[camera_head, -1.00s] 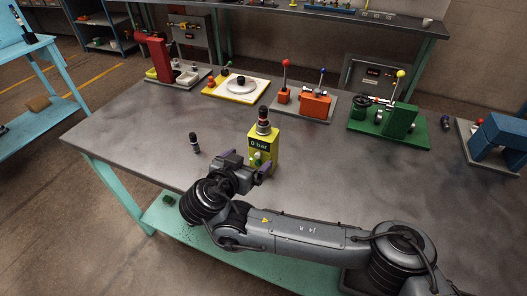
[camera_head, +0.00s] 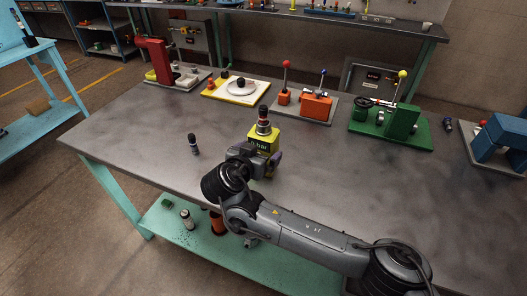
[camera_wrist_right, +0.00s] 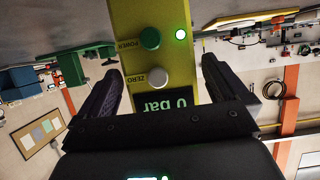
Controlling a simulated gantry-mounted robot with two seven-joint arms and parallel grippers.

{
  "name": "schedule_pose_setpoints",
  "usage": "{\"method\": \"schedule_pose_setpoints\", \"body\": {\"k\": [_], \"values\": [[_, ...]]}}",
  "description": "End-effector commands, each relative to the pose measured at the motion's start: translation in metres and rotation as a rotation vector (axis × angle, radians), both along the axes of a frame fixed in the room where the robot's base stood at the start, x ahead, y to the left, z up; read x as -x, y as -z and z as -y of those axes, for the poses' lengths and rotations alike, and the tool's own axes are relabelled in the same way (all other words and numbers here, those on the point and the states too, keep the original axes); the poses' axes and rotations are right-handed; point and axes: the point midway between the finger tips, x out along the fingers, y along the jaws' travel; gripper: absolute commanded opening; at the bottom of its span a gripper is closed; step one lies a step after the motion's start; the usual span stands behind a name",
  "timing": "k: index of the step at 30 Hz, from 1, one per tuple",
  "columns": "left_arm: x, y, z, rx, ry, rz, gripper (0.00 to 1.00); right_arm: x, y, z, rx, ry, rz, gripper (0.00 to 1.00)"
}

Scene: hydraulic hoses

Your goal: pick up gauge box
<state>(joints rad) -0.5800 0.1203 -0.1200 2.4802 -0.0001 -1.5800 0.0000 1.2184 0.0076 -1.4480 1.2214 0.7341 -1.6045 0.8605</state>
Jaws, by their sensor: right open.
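The gauge box (camera_head: 264,140) is yellow-green with a dark display and a dark, orange-ringed fitting on top. It stands upright on the grey table in the head view. My right gripper (camera_head: 258,162) is in front of it and hides its lower part. In the right wrist view the box (camera_wrist_right: 162,55) shows upside down, with a green POWER button, a white ZERO button, a lit green light and the "0 bar" display. The right gripper's fingers (camera_wrist_right: 160,85) are open, one on each side of the box. Contact with it cannot be told. My left gripper is not in view.
A small dark fitting (camera_head: 194,144) stands on the table left of the box. Along the back are a red stand (camera_head: 154,60), a white plate (camera_head: 236,88), an orange block (camera_head: 315,105) and a green fixture (camera_head: 400,122). The front right of the table is clear.

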Motion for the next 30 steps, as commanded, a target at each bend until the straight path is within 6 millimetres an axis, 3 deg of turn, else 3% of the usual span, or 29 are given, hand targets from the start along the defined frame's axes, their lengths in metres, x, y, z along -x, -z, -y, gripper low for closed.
{"method": "schedule_pose_setpoints", "body": {"k": [1,14,23,30], "values": [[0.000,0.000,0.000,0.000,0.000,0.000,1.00,0.000,0.000,0.000,0.000,0.000,0.000,0.98],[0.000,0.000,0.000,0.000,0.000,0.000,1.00,0.000,-0.001,0.000,-0.001,-0.001,0.003,0.35],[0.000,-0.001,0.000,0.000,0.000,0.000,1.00,0.000,-0.004,-0.001,-0.001,-0.001,0.003,0.34],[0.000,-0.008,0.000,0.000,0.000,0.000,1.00,0.000,-0.022,-0.001,-0.001,-0.001,0.004,0.34]]}}
